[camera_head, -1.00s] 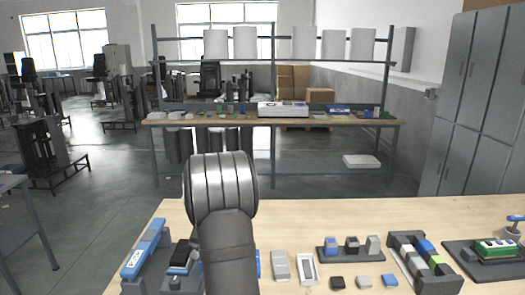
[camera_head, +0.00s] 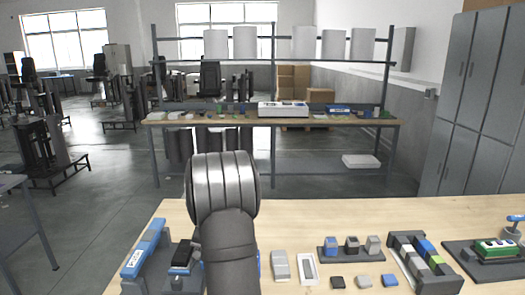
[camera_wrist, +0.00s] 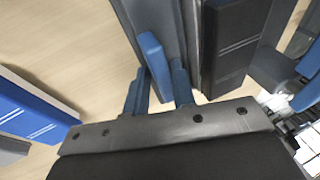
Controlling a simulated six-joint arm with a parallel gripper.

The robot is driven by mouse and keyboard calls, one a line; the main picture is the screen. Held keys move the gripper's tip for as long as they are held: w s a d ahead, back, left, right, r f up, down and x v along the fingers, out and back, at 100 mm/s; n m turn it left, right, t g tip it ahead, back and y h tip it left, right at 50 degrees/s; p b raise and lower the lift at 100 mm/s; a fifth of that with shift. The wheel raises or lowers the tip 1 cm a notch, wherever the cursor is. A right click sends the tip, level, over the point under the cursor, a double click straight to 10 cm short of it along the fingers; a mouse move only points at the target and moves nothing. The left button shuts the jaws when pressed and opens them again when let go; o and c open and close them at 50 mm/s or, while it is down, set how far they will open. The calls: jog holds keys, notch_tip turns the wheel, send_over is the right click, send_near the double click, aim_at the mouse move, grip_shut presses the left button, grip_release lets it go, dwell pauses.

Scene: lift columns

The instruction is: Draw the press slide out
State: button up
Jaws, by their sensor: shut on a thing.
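In the wrist view my gripper (camera_wrist: 158,82) has its two blue fingers closed on a blue upright handle (camera_wrist: 152,52). The handle stands at a dark grey flat part (camera_wrist: 162,14), which looks like the press slide. A black block with pale stripes (camera_wrist: 234,42) lies just to the right of the grey part. In the head view a dark press-like fixture (camera_head: 181,254) shows at the left front of the table. My arm hides part of it, along with the gripper and the handle.
A long blue-and-white block (camera_head: 146,250) on a dark base lies to the left. Right of my arm are a grey block (camera_head: 280,264), a white frame (camera_head: 298,270), a rack of small blocks (camera_head: 352,253) and a slotted dark holder (camera_head: 424,262). The table's back strip (camera_head: 360,212) is clear.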

jog(key=o, duration=0.5)
jog(key=shift+s+d+f, duration=0.1)
jog(key=shift+r, duration=3.6)
jog(key=shift+f, duration=0.1)
notch_tip(320, 180, down, 6)
jog(key=shift+f, duration=0.45)
jog(key=shift+a, duration=0.45)
